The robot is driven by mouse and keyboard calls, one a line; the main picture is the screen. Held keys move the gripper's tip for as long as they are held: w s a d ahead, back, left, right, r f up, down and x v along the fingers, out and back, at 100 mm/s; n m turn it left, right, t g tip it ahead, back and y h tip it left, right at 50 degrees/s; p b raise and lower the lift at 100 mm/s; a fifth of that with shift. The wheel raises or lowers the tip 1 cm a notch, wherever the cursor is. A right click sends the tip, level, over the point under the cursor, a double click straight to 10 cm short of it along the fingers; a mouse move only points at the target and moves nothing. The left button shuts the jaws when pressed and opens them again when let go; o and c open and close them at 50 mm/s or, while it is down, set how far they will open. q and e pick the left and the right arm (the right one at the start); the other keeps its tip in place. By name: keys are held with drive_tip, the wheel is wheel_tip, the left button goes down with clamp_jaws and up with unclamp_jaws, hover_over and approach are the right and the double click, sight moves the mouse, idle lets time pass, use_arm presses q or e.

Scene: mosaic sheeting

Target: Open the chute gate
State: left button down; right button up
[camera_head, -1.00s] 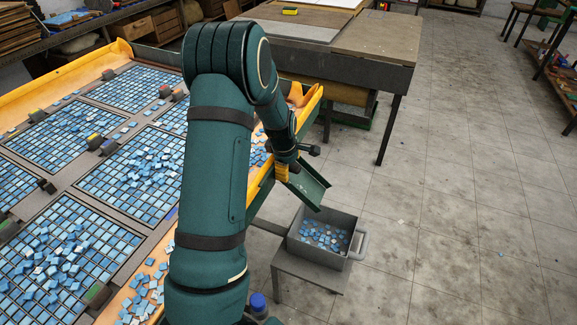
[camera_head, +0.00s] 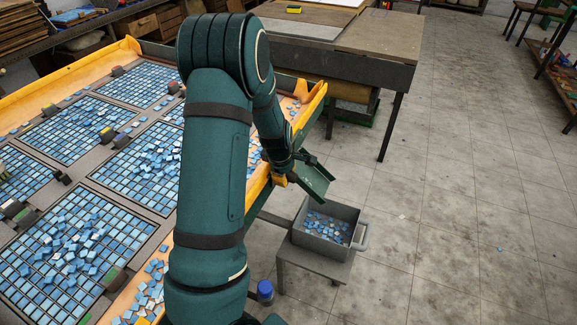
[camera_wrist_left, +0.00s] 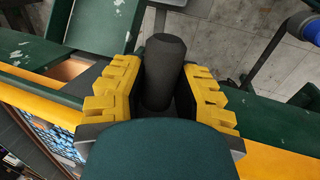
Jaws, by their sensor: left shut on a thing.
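My left gripper (camera_head: 280,179) is at the yellow table rim, beside the upper end of the green chute (camera_head: 316,182). In the left wrist view its yellow-padded fingers (camera_wrist_left: 160,92) are shut on an upright black handle (camera_wrist_left: 164,62), one pad on each side. The foot of the handle is hidden by the gripper. The green chute also shows at the upper left of the wrist view (camera_wrist_left: 105,24). In the head view my forearm and wrist hide most of the gate area, and I cannot tell how far the gate is open. My right gripper is not in view.
A grey bin (camera_head: 345,246) with blue tiles stands on a low stand (camera_head: 312,266) below the chute. A blue-capped bottle (camera_head: 265,290) stands near my arm. Tile grids and loose tiles cover the yellow-rimmed table (camera_head: 70,65). The floor at right is mostly clear.

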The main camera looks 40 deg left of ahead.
use_arm(q)
drive_tip(key=shift+s+d+f, duration=0.1)
drive_tip(key=shift+s+d, duration=0.05)
drive_tip(key=shift+s, duration=0.35)
drive_tip(key=shift+w, duration=0.1)
drive_tip(key=c, duration=0.6)
unclamp_jaws()
drive_tip(key=shift+c, duration=0.2)
drive_tip(key=shift+w, duration=0.1)
drive_tip(key=shift+r, duration=0.35)
drive_tip(key=v, duration=1.1)
